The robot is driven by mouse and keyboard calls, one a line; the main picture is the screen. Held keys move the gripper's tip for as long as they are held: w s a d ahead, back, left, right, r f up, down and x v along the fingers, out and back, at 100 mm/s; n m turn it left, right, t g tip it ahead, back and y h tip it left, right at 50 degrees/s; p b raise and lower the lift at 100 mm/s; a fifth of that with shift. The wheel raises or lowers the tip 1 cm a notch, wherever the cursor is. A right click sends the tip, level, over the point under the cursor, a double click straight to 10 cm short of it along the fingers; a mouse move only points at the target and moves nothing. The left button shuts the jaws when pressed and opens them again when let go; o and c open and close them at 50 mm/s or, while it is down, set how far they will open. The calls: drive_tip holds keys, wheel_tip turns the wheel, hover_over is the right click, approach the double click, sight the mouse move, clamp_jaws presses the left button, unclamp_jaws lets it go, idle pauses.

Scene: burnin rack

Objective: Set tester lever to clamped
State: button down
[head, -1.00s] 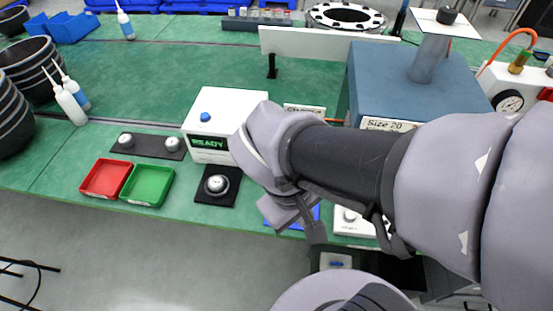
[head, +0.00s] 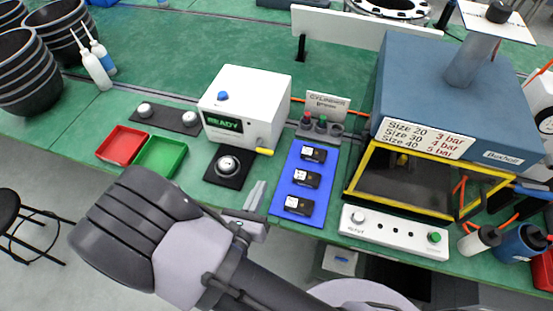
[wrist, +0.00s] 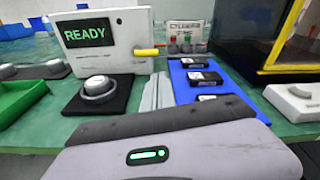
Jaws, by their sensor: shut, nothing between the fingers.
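The tester is a white box (head: 245,98) with a blue button on top and a green READY display; it also shows in the wrist view (wrist: 112,32). Its lever with a yellow grip (head: 265,151) sits low at the tester's right side, lying roughly horizontal and pointing right. The lever also shows in the wrist view (wrist: 146,52). My gripper (head: 258,188) is shut and empty, in front of and below the lever, apart from it. Its narrow grey fingers also show in the wrist view (wrist: 157,80), pointing toward the lever area.
A black pad with a round silver knob (head: 228,163) lies left of my fingers. A blue mat (head: 317,211) with several black parts lies right. Red (head: 122,144) and green (head: 160,156) trays are at left. A yellow-framed press (head: 405,188) stands at right.

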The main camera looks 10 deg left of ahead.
drive_tip(key=w+b, duration=0.1)
drive_tip(key=w, duration=0.2)
drive_tip(key=w+f+b, duration=0.1)
drive_tip(key=w, duration=0.2)
drive_tip(key=w+d+b, duration=0.1)
drive_tip(key=w, duration=0.2)
drive_tip(key=shift+f, duration=0.2)
drive_tip(key=shift+w+d, duration=0.1)
drive_tip(key=shift+w, duration=0.4)
drive_tip(key=shift+r, duration=0.1)
